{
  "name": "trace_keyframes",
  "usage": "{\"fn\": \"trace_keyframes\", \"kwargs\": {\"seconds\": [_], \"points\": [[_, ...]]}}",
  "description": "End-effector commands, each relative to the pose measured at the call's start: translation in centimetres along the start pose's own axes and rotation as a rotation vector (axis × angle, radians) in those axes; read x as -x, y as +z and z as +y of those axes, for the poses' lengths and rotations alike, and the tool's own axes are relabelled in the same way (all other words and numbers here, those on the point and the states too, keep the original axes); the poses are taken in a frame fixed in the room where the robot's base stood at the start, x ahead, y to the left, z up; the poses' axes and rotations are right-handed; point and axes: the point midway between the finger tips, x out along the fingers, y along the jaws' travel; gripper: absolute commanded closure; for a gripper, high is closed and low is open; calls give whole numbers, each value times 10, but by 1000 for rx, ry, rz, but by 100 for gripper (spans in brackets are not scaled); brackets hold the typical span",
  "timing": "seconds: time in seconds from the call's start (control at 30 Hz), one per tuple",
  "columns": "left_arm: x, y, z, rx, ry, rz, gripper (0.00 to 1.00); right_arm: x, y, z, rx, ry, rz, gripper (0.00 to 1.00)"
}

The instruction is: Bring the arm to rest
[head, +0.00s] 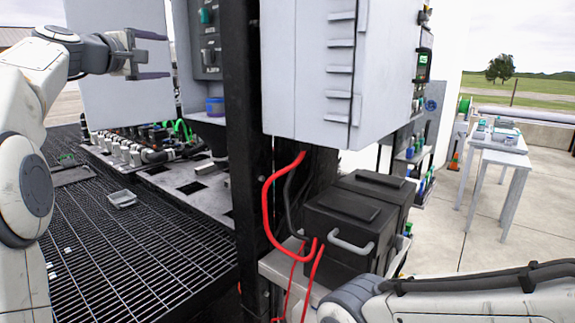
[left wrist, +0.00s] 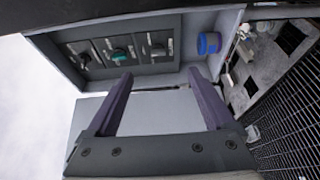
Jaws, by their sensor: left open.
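My left gripper (head: 150,55) is raised at the upper left of the head view, in front of a grey panel. Its two fingers are apart with nothing between them. In the left wrist view the open gripper (left wrist: 158,100) shows its two dark fingers against a grey panel (left wrist: 150,108). My right arm crosses the lower right of the head view; its gripper is out of the picture.
A control box with knobs (head: 208,38) and a blue cup-like item (head: 215,106) are right of the left gripper. Below are a row of fittings (head: 130,148), a small tray (head: 122,199) and black grating (head: 120,250). A dark post (head: 248,150) and grey cabinet (head: 300,70) stand centrally.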

Motion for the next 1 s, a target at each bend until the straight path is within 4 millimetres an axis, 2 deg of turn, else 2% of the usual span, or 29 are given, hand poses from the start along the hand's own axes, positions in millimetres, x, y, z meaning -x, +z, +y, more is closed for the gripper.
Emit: {"fn": "trace_keyframes", "kwargs": {"seconds": [0.23,0.37,0.57,0.67,0.77,0.8,0.87,0.9,1.0], "points": [[-1,-6,-42,-32,-102,27,12,0,0,0,0,0,1,50],[-4,-2,-74,-62,-177,31,12,0,0,0,0,0,1,50],[-5,15,-141,-139,-337,20,12,0,0,0,0,0,1,50],[0,29,-187,-199,-445,-2,12,0,0,0,0,0,0,50],[14,50,-245,-293,-581,-47,12,0,0,0,0,0,0,50],[23,61,-271,-341,-643,-75,12,0,0,0,0,0,0,50],[41,78,-311,-422,-736,-127,12,0,0,0,0,0,0,50],[54,89,-336,-479,-793,-166,12,0,0,0,0,0,0,50],[95,117,-394,-626,-923,-283,12,0,0,0,0,0,1,50]]}}
